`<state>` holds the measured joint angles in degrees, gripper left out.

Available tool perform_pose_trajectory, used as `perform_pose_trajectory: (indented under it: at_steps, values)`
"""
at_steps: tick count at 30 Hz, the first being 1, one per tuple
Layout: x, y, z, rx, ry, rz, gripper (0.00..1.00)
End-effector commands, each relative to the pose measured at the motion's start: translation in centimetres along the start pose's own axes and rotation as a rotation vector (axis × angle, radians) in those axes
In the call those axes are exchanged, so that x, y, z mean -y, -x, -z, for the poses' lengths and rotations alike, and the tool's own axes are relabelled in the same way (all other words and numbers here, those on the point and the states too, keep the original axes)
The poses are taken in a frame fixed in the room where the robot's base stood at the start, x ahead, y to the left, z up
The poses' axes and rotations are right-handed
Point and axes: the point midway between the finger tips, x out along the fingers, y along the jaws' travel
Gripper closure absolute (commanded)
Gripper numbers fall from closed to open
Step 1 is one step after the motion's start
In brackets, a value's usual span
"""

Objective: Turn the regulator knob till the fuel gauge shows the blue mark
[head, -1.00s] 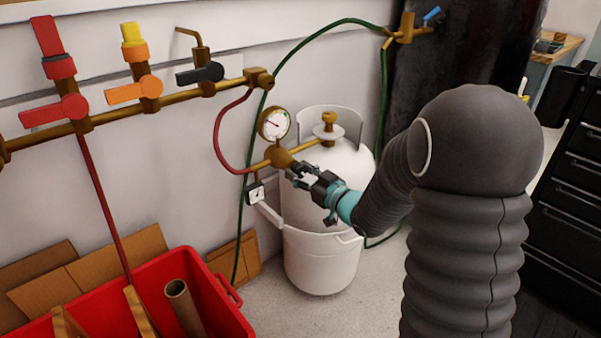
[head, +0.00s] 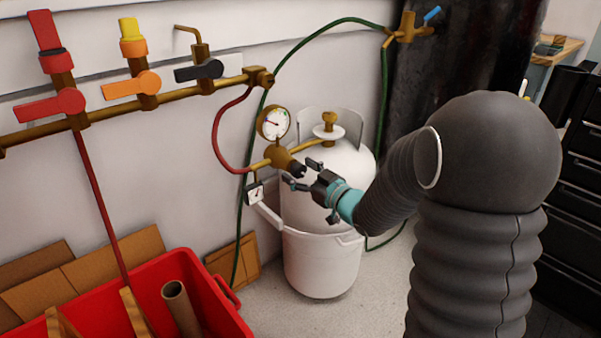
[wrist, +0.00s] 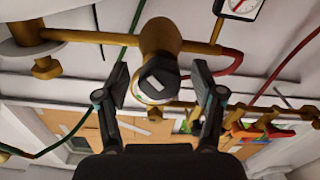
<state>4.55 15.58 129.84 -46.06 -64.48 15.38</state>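The regulator (head: 281,157) is a brass body on the pipe from the white gas tank (head: 328,190). Its dark knob (head: 298,168) faces my gripper. In the wrist view the knob (wrist: 157,78) is black with a white bar, tilted a little. My gripper (head: 302,173) is open, its fingers spread on either side of the knob with gaps between. A round gauge (head: 274,123) stands above the regulator. A small square gauge (head: 254,193) hangs below it and shows in the wrist view (wrist: 242,8) with a red needle. I cannot make out a blue mark on either.
A brass manifold with red (head: 50,105), orange (head: 130,87) and black (head: 199,72) valve handles runs along the wall at left. A red hose (head: 217,140) and a green hose (head: 281,70) pass near the regulator. A red crate (head: 215,305) stands at lower left.

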Motion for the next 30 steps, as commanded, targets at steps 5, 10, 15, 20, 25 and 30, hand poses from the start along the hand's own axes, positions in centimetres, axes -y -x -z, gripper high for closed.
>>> perform_pose_trajectory:
  at_steps: [5, 10, 15, 20, 25, 30]
  values:
    - [0.0, 0.0, 0.0, 0.0, -0.001, 0.0, 0.32]
    - [0.0, 0.9, 0.0, 0.001, 0.0, -0.001, 0.32]
    - [-0.1, 3.6, 0.0, 0.001, 0.0, -0.003, 0.32]
    - [-0.1, 6.9, 0.0, 0.001, 0.0, -0.005, 0.32]
    - [-0.1, 9.8, 0.0, 0.001, -0.001, -0.004, 0.32]
    - [0.0, 11.5, 0.0, 0.0, 0.0, -0.001, 0.32]
